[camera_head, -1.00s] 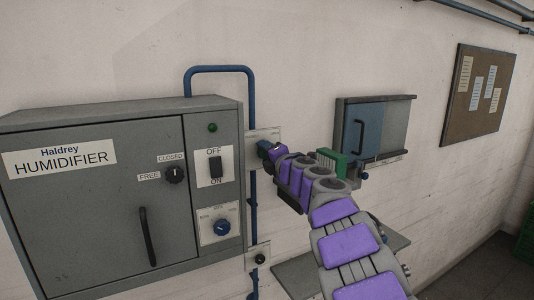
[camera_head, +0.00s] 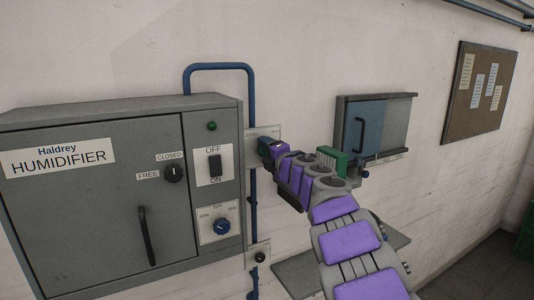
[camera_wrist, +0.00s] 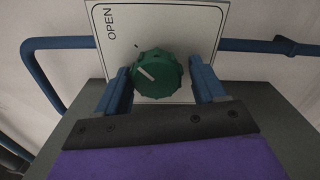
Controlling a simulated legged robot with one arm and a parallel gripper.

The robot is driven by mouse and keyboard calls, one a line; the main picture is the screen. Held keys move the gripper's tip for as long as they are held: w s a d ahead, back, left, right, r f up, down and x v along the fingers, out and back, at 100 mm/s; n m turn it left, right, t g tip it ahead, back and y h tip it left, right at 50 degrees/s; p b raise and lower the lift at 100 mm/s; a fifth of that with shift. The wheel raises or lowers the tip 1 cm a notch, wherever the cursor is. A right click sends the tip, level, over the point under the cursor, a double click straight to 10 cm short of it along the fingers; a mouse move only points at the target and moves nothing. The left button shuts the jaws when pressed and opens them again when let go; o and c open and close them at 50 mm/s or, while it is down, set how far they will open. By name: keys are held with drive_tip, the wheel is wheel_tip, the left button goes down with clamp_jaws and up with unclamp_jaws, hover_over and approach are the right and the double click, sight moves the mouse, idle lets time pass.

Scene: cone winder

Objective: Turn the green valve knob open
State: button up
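The green valve knob (camera_wrist: 158,73) is round and ribbed, with a white pointer line slanting to the upper left in the wrist view. It sits on a white plate (camera_wrist: 190,25) marked OPEN, with a small dark tick beside the knob. My gripper (camera_wrist: 162,85) has its two blue fingers on either side of the knob, with narrow gaps showing, the wider one on the right. In the head view my gripper (camera_head: 266,152) is at the plate (camera_head: 262,132) right of the humidifier, and it mostly hides the knob.
The grey humidifier cabinet (camera_head: 90,220) stands close on the left, with a black dial (camera_head: 174,174) and a rocker switch (camera_head: 214,166). A blue pipe (camera_head: 220,69) runs behind the plate. A lower knob plate (camera_head: 258,254), a grey shelf (camera_head: 292,276) and a wall box (camera_head: 396,120) are nearby.

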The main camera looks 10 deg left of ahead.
drive_tip(key=shift+o, duration=0.7)
drive_tip(key=b+v, duration=0.5)
drive_tip(key=v, duration=1.2)
drive_tip(key=shift+s, duration=0.2)
